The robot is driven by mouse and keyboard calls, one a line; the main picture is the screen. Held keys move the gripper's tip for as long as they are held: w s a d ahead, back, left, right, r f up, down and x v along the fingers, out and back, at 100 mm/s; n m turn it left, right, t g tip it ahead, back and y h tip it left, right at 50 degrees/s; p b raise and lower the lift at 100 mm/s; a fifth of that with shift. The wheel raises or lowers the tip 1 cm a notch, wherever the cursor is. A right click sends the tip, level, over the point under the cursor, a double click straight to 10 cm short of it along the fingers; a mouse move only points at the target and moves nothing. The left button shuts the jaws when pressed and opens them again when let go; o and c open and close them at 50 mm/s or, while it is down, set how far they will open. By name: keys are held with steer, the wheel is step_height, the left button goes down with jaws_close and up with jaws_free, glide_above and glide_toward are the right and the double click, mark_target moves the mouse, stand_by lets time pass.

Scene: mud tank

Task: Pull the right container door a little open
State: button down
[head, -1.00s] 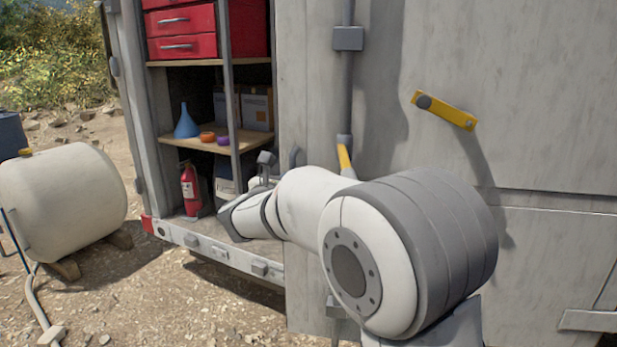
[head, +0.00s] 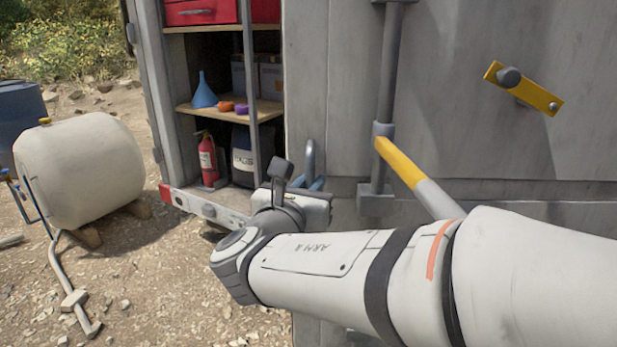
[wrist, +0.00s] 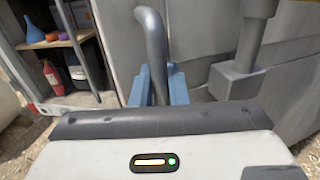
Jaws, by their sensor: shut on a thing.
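The right container door (head: 330,90) is the large grey panel right of the opening in the head view. It also shows in the wrist view (wrist: 200,40). Its grey bent handle (wrist: 150,28) rises between the blue fingers of my gripper (wrist: 159,84), which is shut on it. In the head view the handle (head: 310,152) stands near the door's left edge, with my gripper (head: 311,183) at its lower part. Much of the lower door is hidden behind my arm. I cannot tell how far the door stands from its frame.
A vertical lock rod (head: 390,70) with a yellow lever (head: 400,163) stands right of the handle. A yellow latch (head: 523,88) is farther right. Left of the door, shelves hold a blue funnel (head: 203,92) and a fire extinguisher (head: 207,160). A cream tank (head: 80,170) stands on gravel at left.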

steer(key=shift+r, duration=0.2)
steer(key=c, duration=1.6)
jaws_free()
steer(key=shift+o, duration=0.6)
steer(key=shift+f, duration=0.15)
steer(key=p+v, duration=0.1)
steer(key=v, duration=0.6)
steer(key=shift+s, duration=0.35)
steer(key=shift+a, duration=0.1)
